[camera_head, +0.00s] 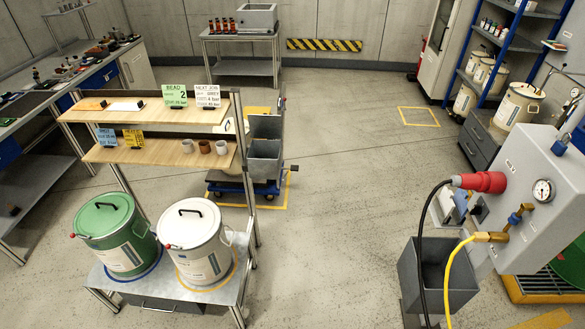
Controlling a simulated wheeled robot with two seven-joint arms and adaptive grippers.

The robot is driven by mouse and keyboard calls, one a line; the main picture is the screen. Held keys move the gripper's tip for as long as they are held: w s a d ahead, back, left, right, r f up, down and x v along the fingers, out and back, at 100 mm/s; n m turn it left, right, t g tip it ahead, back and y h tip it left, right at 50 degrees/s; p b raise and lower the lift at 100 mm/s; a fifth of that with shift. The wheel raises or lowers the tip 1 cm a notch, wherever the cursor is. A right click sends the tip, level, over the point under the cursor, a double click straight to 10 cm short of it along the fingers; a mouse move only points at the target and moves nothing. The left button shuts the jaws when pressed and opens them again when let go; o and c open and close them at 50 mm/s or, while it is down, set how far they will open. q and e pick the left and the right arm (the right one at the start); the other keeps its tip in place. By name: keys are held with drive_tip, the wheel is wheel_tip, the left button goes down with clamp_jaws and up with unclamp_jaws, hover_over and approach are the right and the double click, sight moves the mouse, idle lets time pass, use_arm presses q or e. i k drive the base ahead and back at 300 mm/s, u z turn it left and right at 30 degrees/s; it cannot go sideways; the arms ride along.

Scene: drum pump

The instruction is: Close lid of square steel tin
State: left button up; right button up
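No square steel tin with a lid can be made out for sure in the head view. A grey steel box (257,17) stands on the back table, but it is too small in view to tell whether it is the tin or how its top stands. Neither of my grippers is in view.
A steel rack (190,292) holds a green drum (112,232) and a white drum (194,240), both lidded, with cups and cards above. Grey bins (264,160) sit on a blue trolley. A grey panel (545,200) with hoses and a bin (440,285) stand right. The middle floor is clear.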

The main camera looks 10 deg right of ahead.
sight(264, 126)
drive_tip(key=z, duration=0.1)
drive_tip(key=k, duration=0.35)
drive_tip(key=u, duration=0.6)
drive_tip(key=i, duration=1.15)
drive_tip(key=z, duration=0.05)
